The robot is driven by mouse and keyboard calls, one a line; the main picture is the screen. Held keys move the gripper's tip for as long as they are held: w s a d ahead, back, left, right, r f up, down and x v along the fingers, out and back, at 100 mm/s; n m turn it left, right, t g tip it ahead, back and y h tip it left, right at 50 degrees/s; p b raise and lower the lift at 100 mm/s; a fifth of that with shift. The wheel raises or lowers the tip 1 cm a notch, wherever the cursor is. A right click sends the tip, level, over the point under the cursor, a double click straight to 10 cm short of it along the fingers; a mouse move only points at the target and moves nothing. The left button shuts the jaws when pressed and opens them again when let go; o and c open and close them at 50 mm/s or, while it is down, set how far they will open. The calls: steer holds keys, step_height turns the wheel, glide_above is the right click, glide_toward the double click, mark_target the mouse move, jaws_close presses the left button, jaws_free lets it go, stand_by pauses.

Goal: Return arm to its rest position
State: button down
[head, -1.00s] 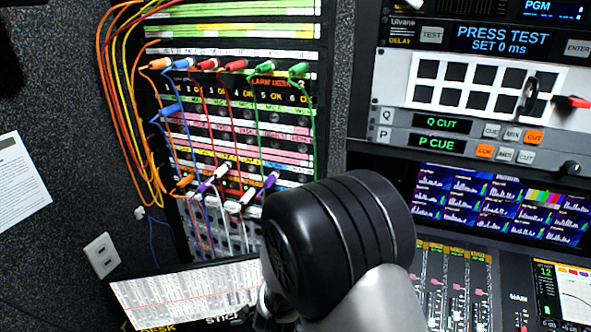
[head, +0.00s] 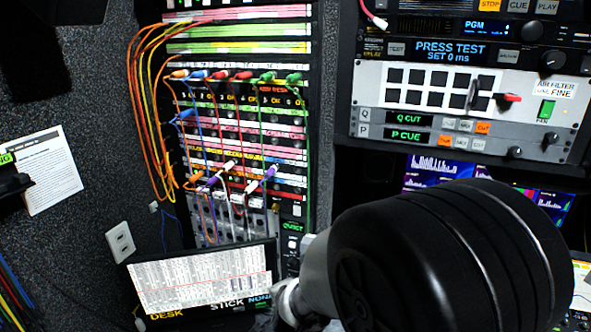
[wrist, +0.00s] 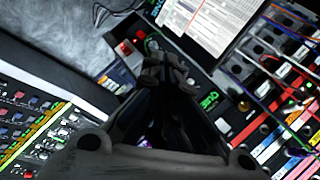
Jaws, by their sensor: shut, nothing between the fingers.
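My arm shows large in the head view as a black rounded joint and a grey link at the lower right, in front of the console. My gripper (wrist: 168,72) is in the middle of the wrist view. Its dark fingers meet at the tips and hold nothing. It hangs over the equipment surface, with the sheet-like screen (wrist: 212,22) above it in the picture and the patch panel to its right. In the head view the fingertips are hidden or cannot be made out behind the arm.
The patch panel (head: 262,135) carries several coloured cables that hang out in loops. A lit screen (head: 200,280) stands below it, left of my arm. The switch rack (head: 440,90) is at the right. A paper notice (head: 45,170) and a wall outlet (head: 121,242) are at the left.

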steer(key=s+d+r+n+g+b, duration=0.1)
steer(key=s+d+r+n+b, duration=0.1)
steer(key=s+d+r+n, duration=0.3)
steer(key=s+d+r+n+g+h+b, duration=0.1)
steer(key=s+d, duration=0.5)
steer(key=s, duration=0.6)
steer(key=s+d+r+n+g+b, duration=0.2)
steer(key=s+d+n, duration=0.4)
steer(key=s, duration=0.6)
steer(key=shift+s+r+h, duration=0.4)
steer(key=shift+r, duration=0.2)
steer(key=c, duration=2.3)
jaws_free()
